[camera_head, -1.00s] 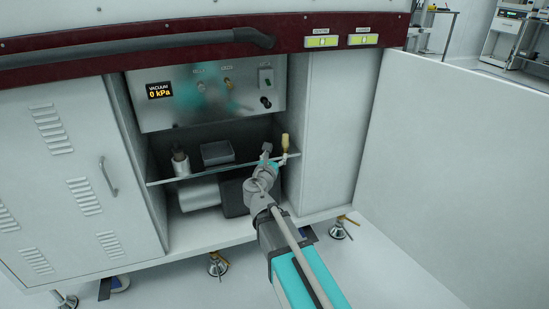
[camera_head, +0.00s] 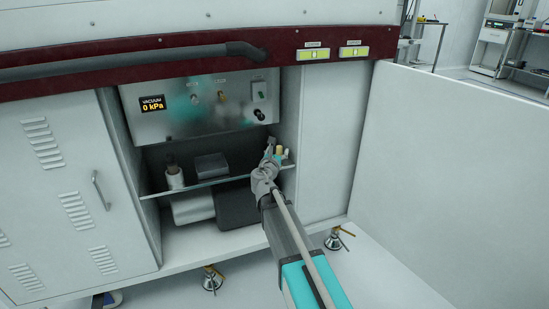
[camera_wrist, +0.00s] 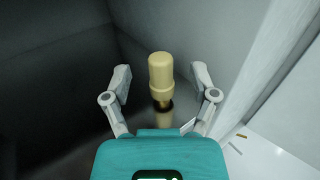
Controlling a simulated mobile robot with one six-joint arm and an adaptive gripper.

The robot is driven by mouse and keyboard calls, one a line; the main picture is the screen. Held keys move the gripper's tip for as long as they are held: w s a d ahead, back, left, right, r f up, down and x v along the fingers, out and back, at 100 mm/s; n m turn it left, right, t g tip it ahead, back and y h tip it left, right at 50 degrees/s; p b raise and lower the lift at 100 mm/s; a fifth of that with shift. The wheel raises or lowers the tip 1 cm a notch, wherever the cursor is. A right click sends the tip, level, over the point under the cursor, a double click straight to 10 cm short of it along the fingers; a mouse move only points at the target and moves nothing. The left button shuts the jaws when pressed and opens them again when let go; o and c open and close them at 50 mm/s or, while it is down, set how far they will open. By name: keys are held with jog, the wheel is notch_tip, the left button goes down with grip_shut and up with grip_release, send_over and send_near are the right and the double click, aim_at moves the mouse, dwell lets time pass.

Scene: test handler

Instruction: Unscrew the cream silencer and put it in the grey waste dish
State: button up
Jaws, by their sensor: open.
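The cream silencer (camera_head: 279,150) stands upright at the right end of the shelf in the open cabinet bay. In the wrist view the silencer (camera_wrist: 161,72) is a rounded cream cylinder with a narrower brass-coloured neck below it. My gripper (camera_wrist: 161,84) is open, with one finger on each side of the silencer and a visible gap to both. In the head view my gripper (camera_head: 270,143) is small and beside the silencer, partly hidden by my arm. A grey box-like dish (camera_head: 211,166) sits mid-shelf, left of my gripper; its inside is hard to make out.
A white spool-like cylinder (camera_head: 174,177) stands at the shelf's left. A control panel (camera_head: 193,105) with knobs hangs above the shelf (camera_head: 205,185). The bay's right wall (camera_wrist: 262,65) is close to my right finger. Pale and dark units sit below the shelf.

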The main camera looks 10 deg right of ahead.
jog(key=shift+x, duration=1.1)
grip_shut()
jog(key=shift+c, duration=1.7)
grip_release()
jog(key=shift+m+g+h, duration=0.3)
jog(key=shift+h, duration=0.1)
jog(key=shift+w+a+m+g+h, duration=0.1)
jog(key=shift+m+g+h, duration=0.25)
jog(key=shift+h, duration=0.25)
jog(key=shift+m+g+h, duration=0.25)
jog(key=shift+m+h, duration=0.2)
jog(key=shift+h, duration=0.05)
